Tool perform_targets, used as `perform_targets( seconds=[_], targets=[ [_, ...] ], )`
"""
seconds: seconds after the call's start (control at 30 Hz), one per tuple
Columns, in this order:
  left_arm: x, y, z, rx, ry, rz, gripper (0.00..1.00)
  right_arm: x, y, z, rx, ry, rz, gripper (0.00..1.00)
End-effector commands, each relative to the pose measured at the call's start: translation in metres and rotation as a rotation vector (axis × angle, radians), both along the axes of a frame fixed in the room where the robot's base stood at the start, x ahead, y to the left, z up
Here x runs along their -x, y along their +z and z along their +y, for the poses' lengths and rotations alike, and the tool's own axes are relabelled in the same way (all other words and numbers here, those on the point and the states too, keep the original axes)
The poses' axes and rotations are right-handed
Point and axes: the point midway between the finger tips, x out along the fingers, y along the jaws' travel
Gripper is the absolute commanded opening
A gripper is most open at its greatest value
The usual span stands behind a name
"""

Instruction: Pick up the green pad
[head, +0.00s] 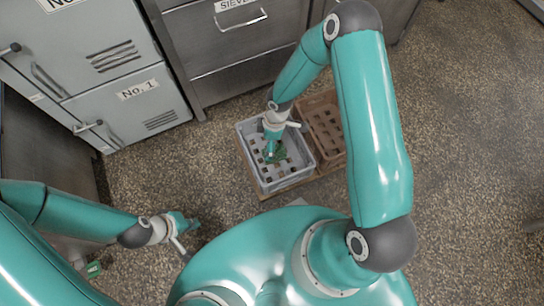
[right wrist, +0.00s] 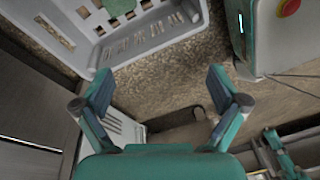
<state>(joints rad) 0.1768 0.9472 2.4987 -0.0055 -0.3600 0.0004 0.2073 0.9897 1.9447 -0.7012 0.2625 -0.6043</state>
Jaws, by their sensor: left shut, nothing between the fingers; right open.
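The green pad (head: 282,155) shows in the head view inside the grey crate (head: 243,160), partly covered by my right gripper (head: 271,150). A green patch (right wrist: 118,6), probably the pad, shows at the top edge of the right wrist view inside the crate (right wrist: 150,42). In that view my right gripper (right wrist: 162,85) is open and empty, with bare floor between its fingers. Its height over the crate is hard to judge. My left gripper (head: 187,225) is shut and empty at the left, well apart from the crate.
A brown crate (head: 338,160) stands right beside the grey one. Grey lockers (head: 120,95) and steel drawers (head: 245,75) line the back. The speckled floor (head: 470,150) is clear on the right. A small green object (head: 94,269) is at the lower left.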

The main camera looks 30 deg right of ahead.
Motion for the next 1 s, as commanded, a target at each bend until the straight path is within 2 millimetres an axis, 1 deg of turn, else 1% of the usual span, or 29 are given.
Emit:
perform_targets(
  seconds=[0.03,0.1,0.2,0.3,0.47,0.57,0.8,0.9,1.0],
  targets=[
    [0.0,-0.033,0.0,0.0,0.0,0.0,0.0,-0.011,-0.033,-0.011,0.035,0.069,-0.018,0.97],
    [0.0,-0.049,0.0,0.0,0.0,0.0,0.0,-0.023,-0.048,-0.024,0.078,0.157,-0.035,0.97],
    [0.0,-0.064,0.0,0.0,0.0,-0.001,0.0,-0.035,-0.062,-0.039,0.13,0.246,-0.05,0.97],
    [0.0,-0.072,0.0,0.0,0.0,-0.001,0.0,-0.043,-0.069,-0.048,0.163,0.3,-0.057,0.97],
    [0.0,-0.079,0.0,0.0,0.0,-0.001,0.0,-0.046,-0.084,-0.053,0.18,0.328,-0.059,0.97],
    [0.0,-0.086,0.0,0.0,0.0,-0.001,0.0,-0.045,-0.101,-0.053,0.179,0.328,-0.057,0.97],
    [0.0,-0.106,0.0,0.0,0.0,-0.001,0.0,-0.046,-0.154,-0.052,0.177,0.327,-0.058,0.97],
    [0.0,-0.112,0.0,0.0,0.0,-0.001,0.0,-0.045,-0.17,-0.052,0.177,0.325,-0.057,0.97],
    [0.0,-0.115,0.0,0.0,0.0,-0.001,0.0,-0.046,-0.18,-0.052,0.178,0.325,-0.059,0.97]
  ],
)
